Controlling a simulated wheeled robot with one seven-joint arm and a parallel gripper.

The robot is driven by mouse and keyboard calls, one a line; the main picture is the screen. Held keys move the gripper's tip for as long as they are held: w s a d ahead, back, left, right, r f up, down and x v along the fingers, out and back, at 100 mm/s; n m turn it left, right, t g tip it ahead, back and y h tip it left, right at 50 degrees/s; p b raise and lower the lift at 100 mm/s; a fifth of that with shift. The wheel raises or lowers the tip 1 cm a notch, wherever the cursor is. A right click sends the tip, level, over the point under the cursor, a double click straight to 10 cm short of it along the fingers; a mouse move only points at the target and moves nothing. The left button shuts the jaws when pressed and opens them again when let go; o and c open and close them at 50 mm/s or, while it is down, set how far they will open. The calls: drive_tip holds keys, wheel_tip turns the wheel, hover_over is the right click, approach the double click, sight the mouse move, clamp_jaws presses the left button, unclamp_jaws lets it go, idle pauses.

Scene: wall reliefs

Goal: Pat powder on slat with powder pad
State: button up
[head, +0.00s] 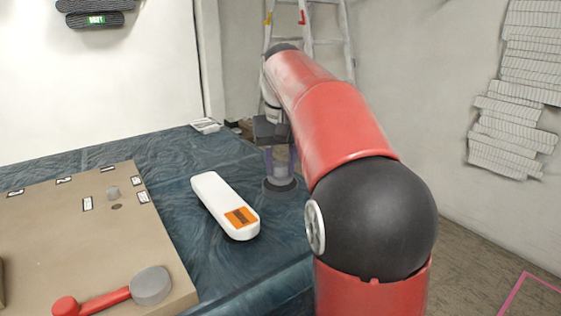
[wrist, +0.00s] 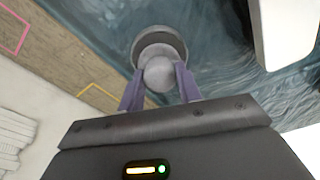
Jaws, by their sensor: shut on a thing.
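My gripper (head: 280,160) is shut on the knob of a grey round powder pad (head: 281,187). In the wrist view, my gripper's purple fingers (wrist: 160,88) hold the pale knob on both sides, and the pad's dark-rimmed disc (wrist: 160,38) lies beyond it. The pad is low at the blue cloth; I cannot tell whether it touches. A long white rounded slat (head: 212,198) with an orange label lies on the cloth, left of the pad and apart from it. Its white body also shows at the top right of the wrist view (wrist: 284,28). No powder can be made out.
A brown board (head: 75,222) with small labels lies at left, bearing a red-handled tool with a grey disc head (head: 150,286). The blue cloth-covered table (head: 165,160) is clear around the slat. A ladder (head: 308,40) stands behind; wall reliefs (head: 515,90) hang at right.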

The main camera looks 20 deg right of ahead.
sight(281, 164)
drive_tip(key=shift+f, duration=0.55)
idle(1.5)
drive_tip(key=shift+r+p, duration=0.85)
drive_tip(key=shift+r, duration=2.7)
